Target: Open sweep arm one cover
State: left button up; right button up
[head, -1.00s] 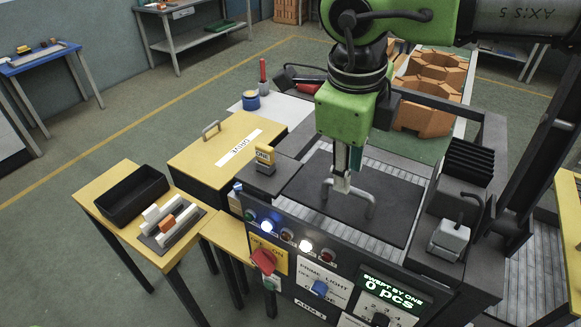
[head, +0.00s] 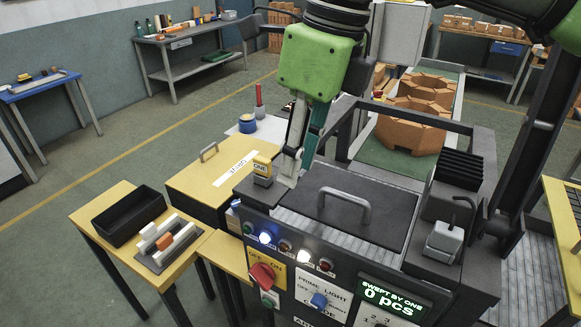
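The cover (head: 390,212) is a flat dark panel lying level on the machine top. Its grey arched handle (head: 345,203) stands up near the middle. My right gripper (head: 297,172) hangs from the green wrist, to the left of the handle and apart from it. Its pale finger and teal finger are spread, with nothing visible between them. My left gripper is not in view.
The control panel (head: 290,275) at the front has lit lamps, a red knob and a display reading 0 pcs. A black slotted block (head: 463,162) and a grey clamp-like part (head: 447,238) stand right of the cover. A yellow-topped cabinet (head: 207,183) is at left.

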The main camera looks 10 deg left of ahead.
jog(key=shift+a+f, duration=0.2)
jog(key=shift+a, duration=0.2)
